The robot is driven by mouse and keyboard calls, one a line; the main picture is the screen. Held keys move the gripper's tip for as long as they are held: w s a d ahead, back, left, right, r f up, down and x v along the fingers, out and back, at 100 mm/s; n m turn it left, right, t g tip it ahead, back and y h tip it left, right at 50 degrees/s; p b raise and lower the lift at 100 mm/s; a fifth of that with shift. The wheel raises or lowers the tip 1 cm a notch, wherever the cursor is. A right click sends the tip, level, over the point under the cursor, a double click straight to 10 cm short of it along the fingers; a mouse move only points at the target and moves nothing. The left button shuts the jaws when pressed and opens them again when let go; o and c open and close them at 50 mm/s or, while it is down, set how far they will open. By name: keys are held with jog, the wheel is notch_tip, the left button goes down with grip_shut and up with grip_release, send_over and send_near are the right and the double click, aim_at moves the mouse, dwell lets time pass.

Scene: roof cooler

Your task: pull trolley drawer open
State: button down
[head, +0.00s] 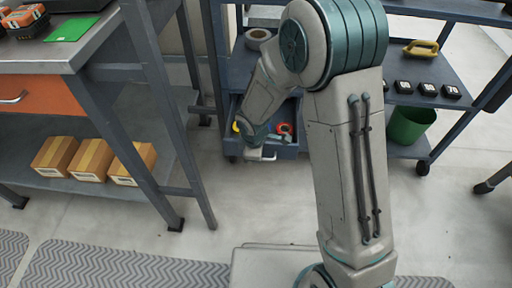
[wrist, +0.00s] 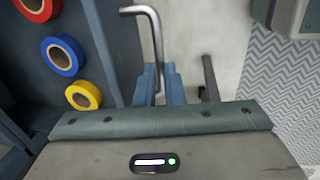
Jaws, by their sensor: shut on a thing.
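The trolley (head: 455,88) is a blue-grey wheeled frame at the back, partly hidden by my arm. Its drawer (head: 289,153) stands out from the frame, with tape rolls showing inside. In the wrist view the drawer (wrist: 104,22) lies at the left, holding a blue roll (wrist: 62,54), a red roll (wrist: 38,6) and a yellow roll (wrist: 83,96). The bent metal handle (wrist: 147,28) runs between the fingers of my gripper (wrist: 160,84), which is shut on it. In the head view my gripper (head: 254,153) is at the drawer front, mostly hidden by the wrist.
A workbench (head: 55,55) with an orange drawer (head: 40,95) and several cardboard boxes (head: 92,158) stands at the left. The floor before the drawer is clear, with grey patterned mats (head: 110,268) nearer me.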

jog(key=shift+s, duration=0.5)
jog(key=c, duration=1.5)
grip_release()
jog(key=r+p, duration=0.2)
jog(key=r, duration=0.2)
jog(key=s+r+p, duration=0.1)
jog(key=r+p, duration=0.1)
jog(key=r, duration=0.3)
jog(key=s+r+p, duration=0.1)
jog(key=r+p, duration=0.1)
jog(key=r, duration=0.2)
jog(key=shift+s+r, duration=0.2)
jog(key=shift+r, duration=0.15)
